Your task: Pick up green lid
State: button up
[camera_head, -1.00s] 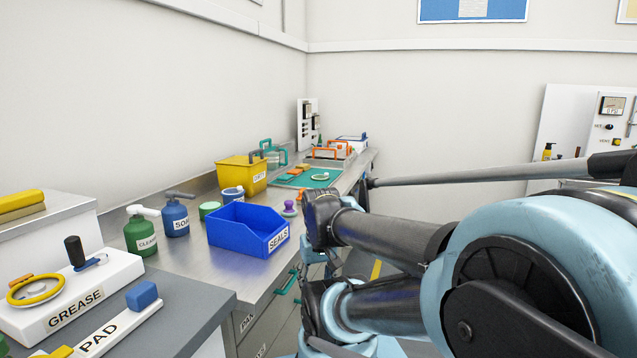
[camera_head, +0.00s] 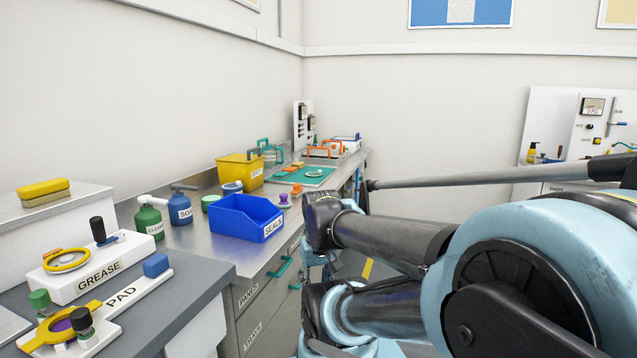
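A low round green lid-like piece (camera_head: 209,202) sits on the steel bench between the blue SOAP bottle and the blue SEALS bin. A second green piece, a small cap or knob (camera_head: 39,299), stands at the lower left by the GREASE block. I cannot tell which of them is the green lid. My arm fills the right half of the picture, well to the right of both. My gripper's fingers do not show.
The blue SEALS bin (camera_head: 248,219), blue bottle (camera_head: 180,207) and green bottle (camera_head: 149,220) stand close around the green round piece. A yellow bin (camera_head: 240,173) and green mat (camera_head: 301,178) lie behind. The PAD strip (camera_head: 124,295) lies in front. Drawers with green handles face the floor.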

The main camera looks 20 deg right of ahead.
aim_at(309, 174)
jog(key=k, duration=0.95)
jog(key=z, duration=0.45)
jog(key=i, duration=0.85)
jog(key=z, duration=0.55)
jog(key=i, duration=1.05)
jog(key=u, duration=0.55)
jog(key=i, duration=1)
jog(key=u, duration=0.55)
